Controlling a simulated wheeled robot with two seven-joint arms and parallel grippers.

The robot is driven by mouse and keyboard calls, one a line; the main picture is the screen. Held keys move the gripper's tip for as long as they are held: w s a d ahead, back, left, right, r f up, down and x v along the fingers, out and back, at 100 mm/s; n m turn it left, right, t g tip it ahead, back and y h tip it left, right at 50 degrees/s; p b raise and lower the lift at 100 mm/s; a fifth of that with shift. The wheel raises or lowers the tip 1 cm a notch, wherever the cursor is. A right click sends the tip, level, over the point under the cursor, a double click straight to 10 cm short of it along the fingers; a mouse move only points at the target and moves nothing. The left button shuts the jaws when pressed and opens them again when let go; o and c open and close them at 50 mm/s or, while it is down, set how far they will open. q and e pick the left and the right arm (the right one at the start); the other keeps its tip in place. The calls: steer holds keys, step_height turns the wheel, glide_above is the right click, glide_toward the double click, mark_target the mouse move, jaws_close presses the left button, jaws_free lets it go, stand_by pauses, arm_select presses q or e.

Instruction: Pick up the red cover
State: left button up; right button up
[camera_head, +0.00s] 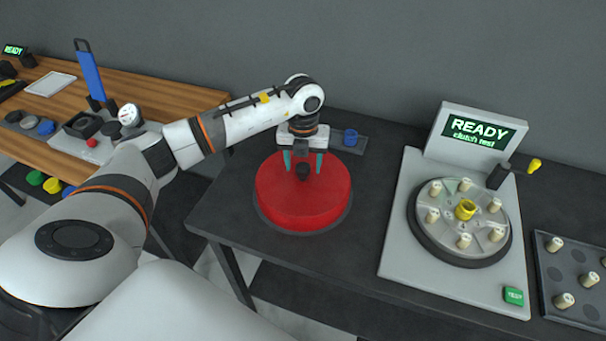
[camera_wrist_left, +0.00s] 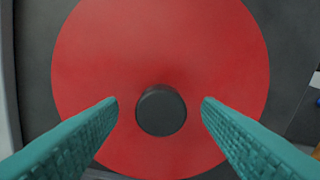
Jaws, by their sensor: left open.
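The red cover (camera_head: 302,204) is a round red disc with a black knob (camera_head: 303,171) on top. It lies on a dark round base on the dark table. In the left wrist view the red cover (camera_wrist_left: 160,45) fills the middle, with the black knob (camera_wrist_left: 161,110) between the fingers. My left gripper (camera_head: 303,166) points down over the knob, its teal fingers open on either side. In the left wrist view the gripper (camera_wrist_left: 160,108) shows gaps between both fingers and the knob. I cannot tell how far the fingertips are above the cover. My right gripper is not in view.
Right of the cover stands a clutch test machine (camera_head: 400,240) with a READY screen and several pale pegs around a yellow piece (camera_head: 465,209). A dark peg tray (camera_head: 570,318) is at far right. A blue knob (camera_head: 350,137) sits behind the gripper. A wooden bench (camera_head: 150,92) is at left.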

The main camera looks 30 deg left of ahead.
arm_select(q)
steer(key=shift+f, duration=1.2)
steer(key=shift+w+r, duration=0.1)
jaws_close()
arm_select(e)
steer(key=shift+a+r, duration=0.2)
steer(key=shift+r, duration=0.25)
arm_select(q)
steer(key=shift+a+r, duration=0.1)
steer(key=shift+r, duration=0.4)
step_height(320, 180, up, 9)
steer(key=shift+f+b, duration=0.1)
steer(key=shift+b, duration=1.05)
step_height(320, 180, up, 7)
steer(key=p, duration=0.4)
steer(key=shift+p, duration=0.35)
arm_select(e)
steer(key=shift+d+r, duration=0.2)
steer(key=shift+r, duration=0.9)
